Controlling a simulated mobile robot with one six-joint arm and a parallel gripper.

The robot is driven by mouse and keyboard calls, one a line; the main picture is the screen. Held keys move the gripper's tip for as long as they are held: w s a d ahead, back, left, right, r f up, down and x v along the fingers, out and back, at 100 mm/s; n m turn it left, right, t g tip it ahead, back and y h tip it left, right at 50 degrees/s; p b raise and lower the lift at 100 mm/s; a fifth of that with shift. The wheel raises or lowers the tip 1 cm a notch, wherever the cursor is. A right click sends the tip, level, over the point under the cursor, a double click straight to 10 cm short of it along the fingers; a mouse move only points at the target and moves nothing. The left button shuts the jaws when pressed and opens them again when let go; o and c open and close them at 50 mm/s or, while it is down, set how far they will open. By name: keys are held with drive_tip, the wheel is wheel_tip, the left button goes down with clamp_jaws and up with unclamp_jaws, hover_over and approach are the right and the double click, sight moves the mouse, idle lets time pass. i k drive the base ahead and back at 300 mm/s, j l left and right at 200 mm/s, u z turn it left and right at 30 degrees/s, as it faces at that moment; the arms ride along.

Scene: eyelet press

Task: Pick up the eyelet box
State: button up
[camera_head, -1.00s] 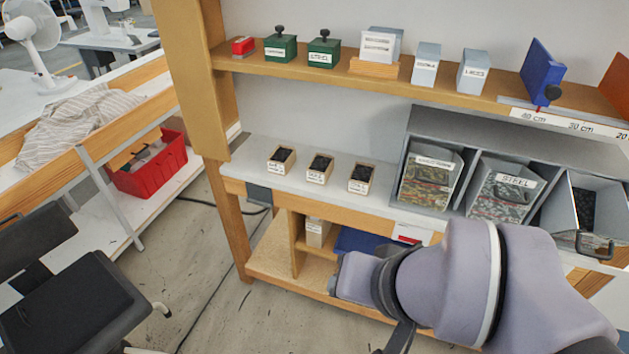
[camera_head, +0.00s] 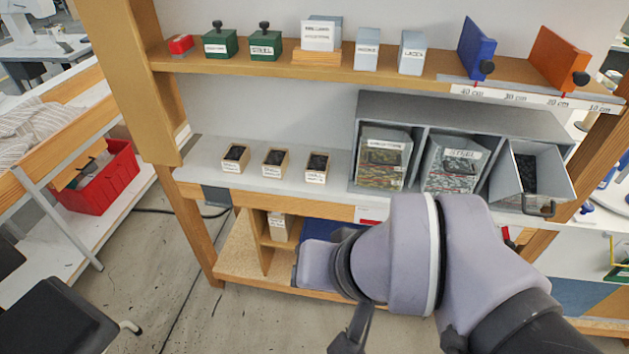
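Three small open boxes with dark contents stand in a row on the workbench: a left one (camera_head: 232,165), a middle one (camera_head: 271,172) and a right one (camera_head: 313,176). Their front labels are too small to read, so I cannot tell which box, if any, is the eyelet box. Closed white boxes with labels also stand on the shelf, one of them marked LACES (camera_head: 411,61). My arm reaches in at the lower right, in front of the bench and below the boxes. Dark parts at the bottom edge may belong to my gripper; its fingertips cannot be made out.
Grey bins (camera_head: 384,172) stand on the right of the bench (camera_head: 330,198). The shelf (camera_head: 350,76) above holds green boxes (camera_head: 264,47) and blue (camera_head: 474,47) and orange (camera_head: 560,58) plates. A red crate (camera_head: 102,185) and black chair (camera_head: 62,320) are at left.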

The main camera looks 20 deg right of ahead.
sight(276, 162)
drive_tip(key=j+z, duration=0.1)
drive_tip(key=z, duration=0.9)
drive_tip(key=k+z, duration=0.15)
drive_tip(key=z, duration=0.35)
drive_tip(key=j+z, duration=0.1)
drive_tip(key=z, duration=0.4)
drive_tip(key=u, duration=1.8)
drive_tip(key=i+j+z, duration=0.45)
drive_tip(key=j, duration=0.3)
drive_tip(key=i+j+z, duration=0.1)
drive_tip(key=j+z, duration=0.15)
drive_tip(key=j, duration=0.15)
drive_tip(key=i+j+z, duration=0.25)
drive_tip(key=j, duration=0.2)
drive_tip(key=j+z, duration=0.2)
drive_tip(key=j, duration=0.25)
drive_tip(key=j+z, duration=0.25)
drive_tip(key=j, duration=0.25)
